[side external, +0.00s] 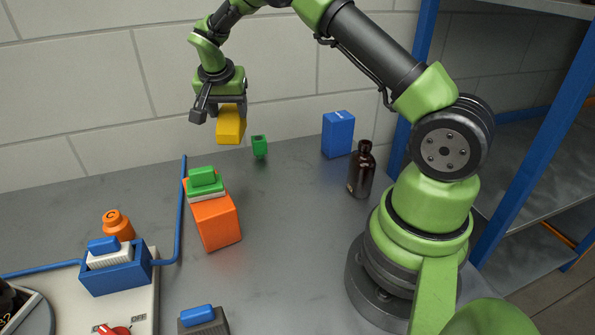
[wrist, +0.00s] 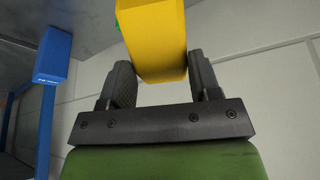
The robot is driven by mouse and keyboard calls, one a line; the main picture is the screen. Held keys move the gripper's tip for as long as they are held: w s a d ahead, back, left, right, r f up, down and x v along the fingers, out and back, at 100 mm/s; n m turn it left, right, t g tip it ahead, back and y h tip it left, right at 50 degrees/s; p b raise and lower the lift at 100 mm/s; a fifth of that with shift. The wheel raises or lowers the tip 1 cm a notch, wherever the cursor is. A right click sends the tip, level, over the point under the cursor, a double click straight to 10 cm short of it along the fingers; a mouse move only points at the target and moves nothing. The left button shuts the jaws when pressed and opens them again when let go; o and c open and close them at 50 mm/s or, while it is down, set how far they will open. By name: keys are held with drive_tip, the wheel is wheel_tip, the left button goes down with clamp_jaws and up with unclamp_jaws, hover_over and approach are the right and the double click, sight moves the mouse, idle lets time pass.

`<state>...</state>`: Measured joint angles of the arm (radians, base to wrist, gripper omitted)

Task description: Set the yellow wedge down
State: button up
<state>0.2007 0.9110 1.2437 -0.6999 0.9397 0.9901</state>
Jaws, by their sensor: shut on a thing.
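The yellow wedge (side external: 230,126) is held in my gripper (side external: 221,108), high above the back of the grey table. In the wrist view the yellow wedge (wrist: 155,38) sits between the two dark fingers of my gripper (wrist: 163,80), which are shut on it. Its far end runs out of the top of that view. Nothing touches it from below in the side view.
An orange block (side external: 217,224) with a green-topped piece (side external: 206,180) on it stands below. A small green thing (side external: 259,146), a blue box (side external: 338,134) and an amber bottle (side external: 361,171) stand at the back. A blue cable (side external: 180,215) crosses the left. The table's middle (side external: 290,240) is clear.

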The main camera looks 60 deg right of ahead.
drive_tip(key=s+d+m+g, duration=0.5)
drive_tip(key=s+m, duration=0.8)
drive_tip(key=s, duration=0.1)
drive_tip(key=shift+m+y, duration=0.4)
drive_tip(key=shift+y, duration=0.1)
drive_tip(key=shift+s+d+f, duration=0.1)
drive_tip(key=shift+s+f, duration=0.05)
drive_tip(key=shift+f, duration=2.2)
drive_tip(key=shift+s+d+f, duration=0.1)
drive_tip(key=shift+f, duration=2.2)
drive_tip(key=shift+f, duration=0.15)
drive_tip(key=o, duration=1.1)
